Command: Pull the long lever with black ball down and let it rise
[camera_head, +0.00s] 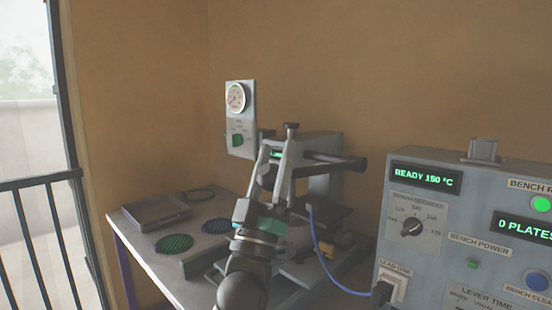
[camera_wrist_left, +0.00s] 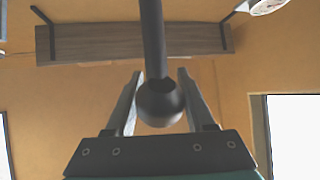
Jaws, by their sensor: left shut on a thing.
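The long lever shows in the left wrist view as a dark rod (camera_wrist_left: 152,40) with a black ball (camera_wrist_left: 160,103) at its near end. My left gripper (camera_wrist_left: 160,73) has its two fingers on either side of the ball and is shut on it. In the head view my left gripper (camera_head: 277,148) is raised in front of the plate press (camera_head: 322,150), and the lever is mostly hidden behind it. My right gripper is not in view.
A control box (camera_head: 460,215) reading "READY 150 °C" and "0 PLATES" stands at the right. A blue cable (camera_head: 325,262) runs beside the press. A gauge (camera_head: 237,98) is behind.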

